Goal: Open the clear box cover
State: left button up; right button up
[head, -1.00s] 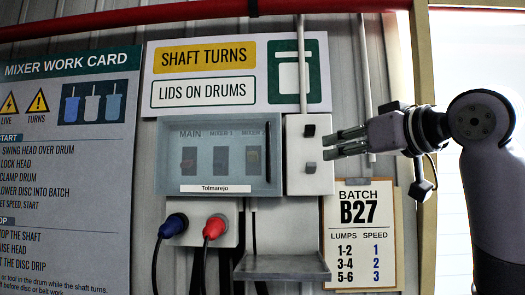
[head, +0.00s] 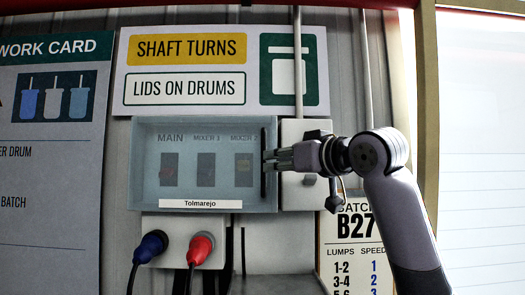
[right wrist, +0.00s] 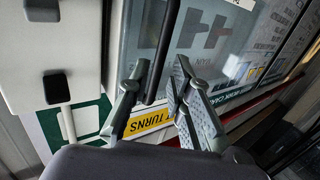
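The clear box cover (head: 225,190) lies shut over a grey box with labelled switches, MAIN, MIXER 1 and MIXER 2. Its black upright bar handle (head: 263,185) is at the cover's right edge. My right gripper (head: 267,160) reaches in from the right, its fingertips at the handle and partly hiding it. In the right wrist view, the right gripper (right wrist: 161,72) is open, with the handle (right wrist: 165,40) showing between its two fingers. There is a gap on each side, and I cannot tell the exact depth. My left gripper is not in view.
A white box (head: 300,198) with dark knobs sits right of the cover, behind my right gripper. Below are a blue plug (head: 152,245) and a red plug (head: 200,247) with hanging cables. A BATCH B27 card (head: 356,245) hangs at lower right.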

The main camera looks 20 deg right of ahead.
aim_at(264, 189)
jog(key=p+x, duration=0.2)
jog(key=x, duration=0.3)
jog(key=shift+w+r+p, duration=0.15)
jog(key=shift+p, duration=0.15)
jog(key=shift+w+a, duration=0.1)
jog(key=shift+w, duration=0.15)
jog(key=shift+s, duration=0.1)
jog(key=c, duration=0.4)
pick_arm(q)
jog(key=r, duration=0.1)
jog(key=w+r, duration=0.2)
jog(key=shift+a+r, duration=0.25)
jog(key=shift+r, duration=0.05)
pick_arm(e)
grip_shut()
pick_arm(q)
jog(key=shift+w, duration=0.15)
